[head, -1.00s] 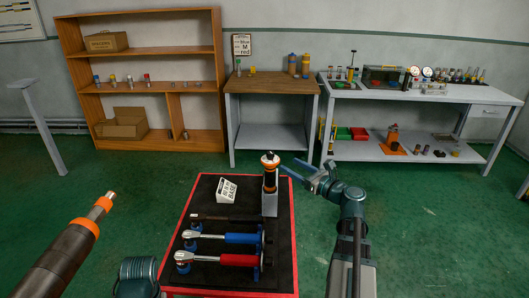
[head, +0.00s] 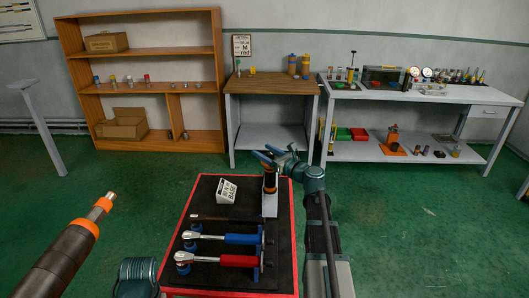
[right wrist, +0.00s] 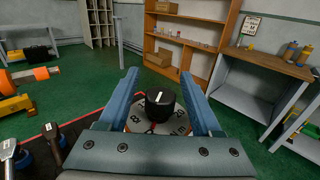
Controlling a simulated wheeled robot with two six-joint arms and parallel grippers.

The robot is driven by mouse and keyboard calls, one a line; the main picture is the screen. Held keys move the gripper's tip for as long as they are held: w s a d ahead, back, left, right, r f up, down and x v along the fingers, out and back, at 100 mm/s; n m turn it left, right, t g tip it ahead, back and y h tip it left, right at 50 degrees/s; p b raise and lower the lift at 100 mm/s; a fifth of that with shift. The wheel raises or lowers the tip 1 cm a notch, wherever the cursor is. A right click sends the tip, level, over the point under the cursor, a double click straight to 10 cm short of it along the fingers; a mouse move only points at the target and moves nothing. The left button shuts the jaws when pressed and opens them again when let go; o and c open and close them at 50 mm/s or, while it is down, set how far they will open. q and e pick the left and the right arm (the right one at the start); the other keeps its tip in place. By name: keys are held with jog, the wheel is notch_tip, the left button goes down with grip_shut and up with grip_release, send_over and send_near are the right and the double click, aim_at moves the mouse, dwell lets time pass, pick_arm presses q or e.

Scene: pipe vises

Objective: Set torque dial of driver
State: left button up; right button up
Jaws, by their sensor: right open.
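The driver (head: 270,182), dark with an orange band, stands upright in a grey holder (head: 269,206) on the black-topped cart. In the right wrist view its top shows a black knob (right wrist: 160,104) with a white mark, above a pale round dial face (right wrist: 137,122) with numbers and a red mark. My right gripper (head: 266,152) is at the top of the driver. It is open, with its blue fingers on either side of the knob and visible gaps. It also shows in the right wrist view (right wrist: 162,85).
The red-edged cart top (head: 240,276) holds a white sign block (head: 227,190) and torque wrenches with blue (head: 242,239) and red (head: 238,261) handles. A dark pipe with orange bands (head: 65,255) is at lower left. Shelves and benches stand at the back wall.

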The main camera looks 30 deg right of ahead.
jog(key=shift+w, duration=0.1)
jog(key=shift+c, duration=0.2)
grip_shut()
jog(key=shift+m+h, duration=0.3)
jog(key=shift+h, duration=0.2)
